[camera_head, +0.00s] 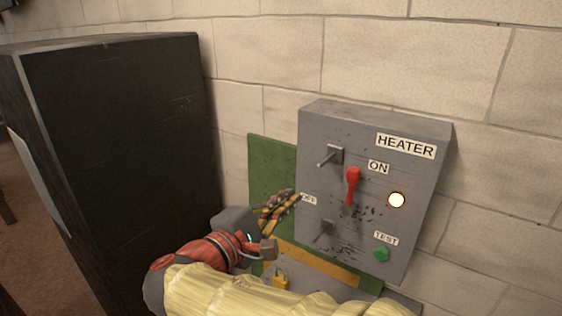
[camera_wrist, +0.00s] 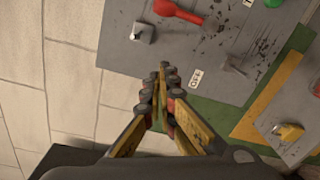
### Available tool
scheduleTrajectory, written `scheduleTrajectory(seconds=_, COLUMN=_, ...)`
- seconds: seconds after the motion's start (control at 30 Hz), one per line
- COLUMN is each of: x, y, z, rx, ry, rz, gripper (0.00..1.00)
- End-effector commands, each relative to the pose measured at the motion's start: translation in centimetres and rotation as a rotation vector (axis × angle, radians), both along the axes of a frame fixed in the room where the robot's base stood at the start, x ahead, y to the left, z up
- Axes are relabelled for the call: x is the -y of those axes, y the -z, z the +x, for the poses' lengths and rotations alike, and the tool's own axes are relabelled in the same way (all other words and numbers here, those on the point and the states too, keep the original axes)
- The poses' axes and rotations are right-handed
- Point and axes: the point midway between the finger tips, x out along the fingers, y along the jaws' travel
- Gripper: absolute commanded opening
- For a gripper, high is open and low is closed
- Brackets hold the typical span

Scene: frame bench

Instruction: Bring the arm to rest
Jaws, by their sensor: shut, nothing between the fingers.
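My gripper (camera_head: 284,203) is shut and empty in front of the left edge of the grey HEATER box (camera_head: 430,190), near its OFF label (camera_head: 309,199). In the wrist view my gripper (camera_wrist: 163,70) shows its fingertips together, beside the box's edge. I cannot tell whether the tips touch the box. My arm, with a red cuff and a pale yellow sleeve, comes in from the bottom of the head view. The red lever (camera_head: 352,185) on the box shows in both views, also in the wrist view (camera_wrist: 178,11). A round lamp (camera_head: 397,200) on the box glows white.
A tall dark cabinet (camera_head: 120,150) stands at the left, close to my arm. A green panel (camera_head: 268,165) lies behind the box. A yellow padlock (camera_head: 281,280) is below it. A green TEST button (camera_head: 381,254) sits low on the box. A pale block wall (camera_head: 270,60) is behind everything.

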Motion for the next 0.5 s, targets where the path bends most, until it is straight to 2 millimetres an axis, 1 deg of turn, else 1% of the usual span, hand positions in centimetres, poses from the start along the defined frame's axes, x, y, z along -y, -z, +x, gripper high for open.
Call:
scheduleTrajectory(seconds=0.03, x=0.0, y=2.1, z=-0.2, rx=-0.053, ry=-0.004, rz=0.021, gripper=0.0)
scheduleTrajectory(seconds=0.07, x=0.1, y=3.5, z=-0.4, rx=-0.093, ry=-0.005, rz=0.041, gripper=0.0)
scheduleTrajectory(seconds=0.1, x=0.2, y=5.8, z=-1.0, rx=-0.156, ry=-0.005, rz=0.077, gripper=0.0)
scheduleTrajectory(seconds=0.13, x=0.4, y=7.6, z=-1.7, rx=-0.208, ry=-0.004, rz=0.115, gripper=0.0)
scheduleTrajectory(seconds=0.17, x=0.6, y=9.2, z=-2.6, rx=-0.258, ry=-0.001, rz=0.158, gripper=0.0)
scheduleTrajectory(seconds=0.2, x=1.2, y=11.2, z=-3.8, rx=-0.322, ry=0.01, rz=0.222, gripper=0.0)
scheduleTrajectory(seconds=0.27, x=2.5, y=13.9, z=-5.7, rx=-0.405, ry=0.041, rz=0.33, gripper=0.0)
scheduleTrajectory(seconds=0.3, x=3.3, y=15.5, z=-7.1, rx=-0.452, ry=0.068, rz=0.409, gripper=0.0)
scheduleTrajectory(seconds=0.37, x=4.4, y=17.5, z=-9.2, rx=-0.511, ry=0.112, rz=0.536, gripper=0.0)
scheduleTrajectory(seconds=0.4, x=5.1, y=18.6, z=-10.6, rx=-0.541, ry=0.145, rz=0.626, gripper=0.0)
scheduleTrajectory(seconds=0.47, x=5.9, y=19.9, z=-12.7, rx=-0.571, ry=0.196, rz=0.77, gripper=0.0)
scheduleTrajectory(seconds=0.5, x=6.4, y=20.5, z=-14.1, rx=-0.581, ry=0.232, rz=0.871, gripper=0.0)
